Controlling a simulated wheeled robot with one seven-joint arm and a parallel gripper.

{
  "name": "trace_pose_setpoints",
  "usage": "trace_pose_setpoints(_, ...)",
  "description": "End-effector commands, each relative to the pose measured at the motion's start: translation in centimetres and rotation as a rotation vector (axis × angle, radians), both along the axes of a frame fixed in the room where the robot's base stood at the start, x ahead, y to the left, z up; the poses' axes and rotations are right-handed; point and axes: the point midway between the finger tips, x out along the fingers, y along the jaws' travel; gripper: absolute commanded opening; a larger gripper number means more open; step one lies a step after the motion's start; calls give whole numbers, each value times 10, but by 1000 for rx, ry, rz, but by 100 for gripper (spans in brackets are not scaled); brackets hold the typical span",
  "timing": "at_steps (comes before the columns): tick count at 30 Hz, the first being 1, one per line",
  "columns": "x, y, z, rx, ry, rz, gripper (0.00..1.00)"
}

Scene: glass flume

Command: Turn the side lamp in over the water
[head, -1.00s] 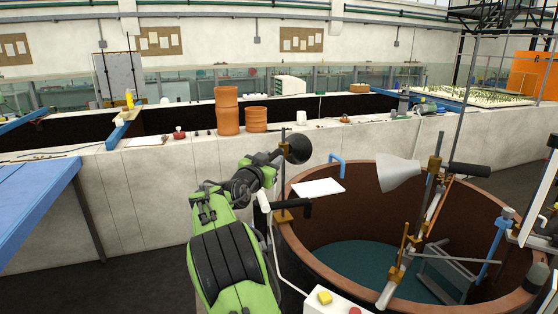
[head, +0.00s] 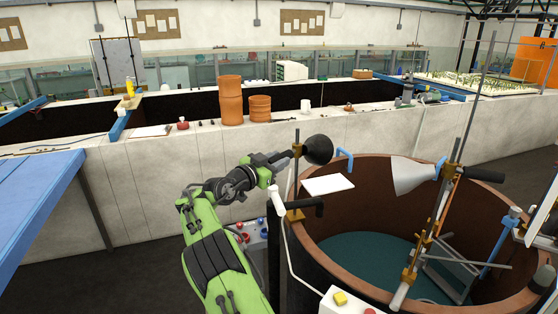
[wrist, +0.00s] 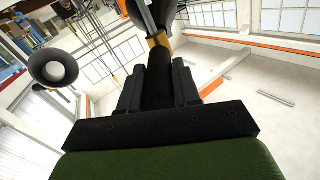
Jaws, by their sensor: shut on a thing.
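The side lamp (head: 318,149) has a black, bell-shaped head on a short arm, carried by a thin upright post with a brass clamp at the left rim of the round brown tank (head: 470,299). Dark teal water (head: 365,262) lies low inside the tank. In the head view the lamp head appears above the tank's left back rim, facing right. My gripper (head: 282,163) is just left of the lamp head. In the wrist view my gripper (wrist: 158,85) is shut on the lamp's black bar, with a brass joint beyond it. The fingertips are partly hidden in the head view.
A second, pale cone lamp (head: 412,175) stands on rods at the tank's right. A white card (head: 328,185) lies by the left rim. A control box (head: 345,304) with yellow and red buttons is in front. A blue table (head: 35,205) stands at left.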

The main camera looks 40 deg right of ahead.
Motion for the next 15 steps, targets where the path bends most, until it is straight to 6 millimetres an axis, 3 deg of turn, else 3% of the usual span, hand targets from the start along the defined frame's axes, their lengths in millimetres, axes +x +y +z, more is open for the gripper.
trace_pose_setpoints(2, 0, 0, -1, 0, 2, 1, 0)
trace_pose_setpoints(3, 0, 0, -1, 0, 2, 1, 33)
trace_pose_setpoints(7, 0, 0, -1, 0, 2, 0, 53)
trace_pose_setpoints(8, 0, 0, -1, 0, 1, 0, 57)
trace_pose_setpoints(15, 0, 0, 0, -1, 0, 0, 57)
